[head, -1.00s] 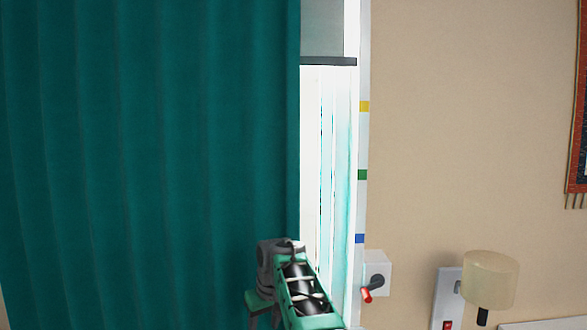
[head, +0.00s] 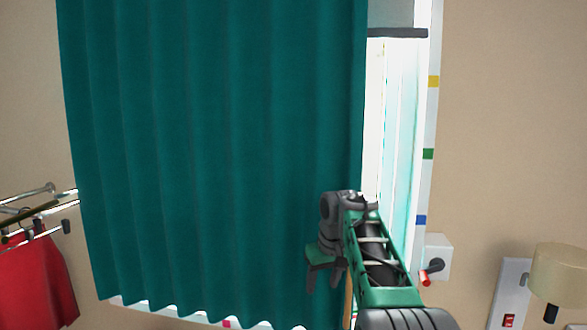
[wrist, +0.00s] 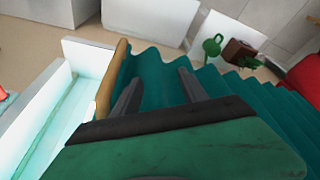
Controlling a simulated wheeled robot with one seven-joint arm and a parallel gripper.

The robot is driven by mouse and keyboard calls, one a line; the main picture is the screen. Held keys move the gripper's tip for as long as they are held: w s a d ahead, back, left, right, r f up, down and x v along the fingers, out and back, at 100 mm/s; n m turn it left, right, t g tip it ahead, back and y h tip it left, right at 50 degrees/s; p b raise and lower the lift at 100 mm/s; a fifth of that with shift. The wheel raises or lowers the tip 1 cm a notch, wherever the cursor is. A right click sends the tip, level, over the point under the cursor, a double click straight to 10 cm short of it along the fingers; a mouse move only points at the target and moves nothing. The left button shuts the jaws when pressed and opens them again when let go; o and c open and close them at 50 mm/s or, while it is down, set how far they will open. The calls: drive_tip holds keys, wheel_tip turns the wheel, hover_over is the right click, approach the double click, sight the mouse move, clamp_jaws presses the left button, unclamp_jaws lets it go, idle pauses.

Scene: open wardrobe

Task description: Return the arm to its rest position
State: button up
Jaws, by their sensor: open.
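My arm, green and dark grey, reaches up from the bottom of the head view in front of the teal curtain (head: 220,150). My gripper (head: 324,286) points downward there, near the curtain's right edge. In the wrist view my gripper (wrist: 158,88) has its two dark fingers apart, with no object held between them. Folds of the teal curtain (wrist: 160,75) show between and beyond the fingers. I cannot tell whether the fingers touch the cloth.
A bright window frame (head: 428,120) with coloured marks stands right of the curtain. A wall box with a red-tipped crank (head: 436,262) and a lamp (head: 565,275) are further right. Red clothing (head: 35,285) hangs on a rack (head: 35,210) at left.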

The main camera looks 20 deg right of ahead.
drive_tip(key=s+a+f+b, duration=0.3)
drive_tip(key=s+a, duration=0.9)
drive_tip(key=s, duration=0.1)
drive_tip(key=s+a+f+t+b, duration=0.1)
drive_tip(key=s+a+f, duration=0.3)
drive_tip(key=s+f, duration=0.6)
drive_tip(key=s, duration=0.4)
drive_tip(key=shift+f, duration=0.2)
drive_tip(key=shift+a, duration=0.1)
drive_tip(key=shift+c, duration=0.4)
